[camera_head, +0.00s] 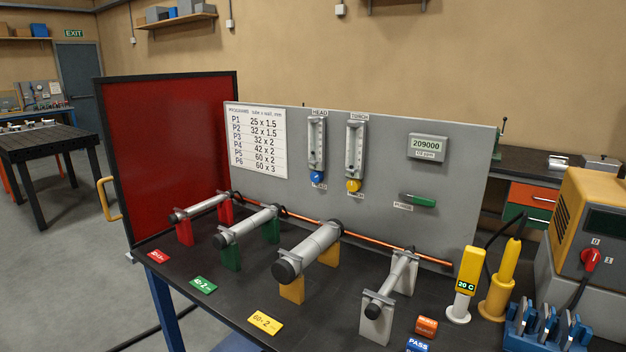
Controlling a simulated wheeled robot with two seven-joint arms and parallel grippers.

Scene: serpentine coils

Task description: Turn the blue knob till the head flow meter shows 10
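The blue knob (317,176) sits at the foot of the head flow meter (317,143), on the grey upright panel at the back of the bench. A label above the meter reads HEAD, and a label below the knob is partly covered by it. The meter's float and scale are too small to read. The torch flow meter (355,148) stands to its right with a yellow knob (353,186) below. Neither of my grippers shows in the head view.
Several tubes on coloured stands, such as the large middle tube (310,252), lie in front of the panel. A red screen (172,155) stands at left. A yellow torch (503,275), blue rack (545,328) and welding machine (590,240) fill the right. A display (427,146) reads 209000.

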